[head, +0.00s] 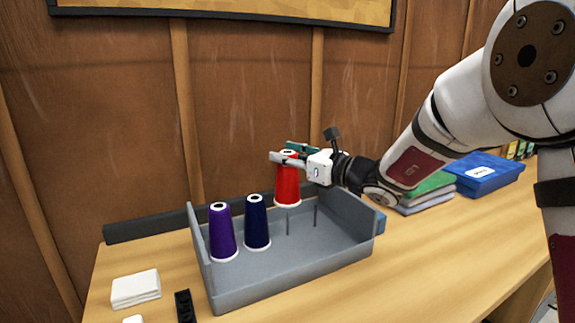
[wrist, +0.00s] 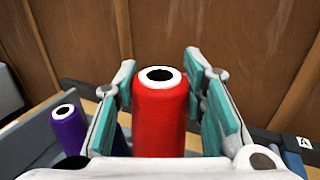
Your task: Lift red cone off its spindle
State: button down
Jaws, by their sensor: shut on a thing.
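The red cone (head: 287,186) is upright between the fingers of my gripper (head: 292,156), which is shut on its upper part. In the head view the cone's white base appears above the tray floor, around the top of a thin bare spindle (head: 288,224). I cannot tell whether the spindle's tip is still inside the cone. In the wrist view the red cone (wrist: 160,112) stands between the teal finger pads, its white top ring facing up. A second bare spindle (head: 315,212) stands to the right in the grey tray (head: 285,277).
A purple cone (head: 222,232) and a navy cone (head: 257,222) stand in the tray's left part. White folded cloths (head: 136,288) and a black strip (head: 184,306) lie at the front left. Stacked books (head: 428,190) and a blue bin (head: 488,174) are at right.

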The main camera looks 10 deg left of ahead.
dwell(0.3)
jog(key=shift+r+p, duration=1.35)
jog(key=shift+r, duration=0.65)
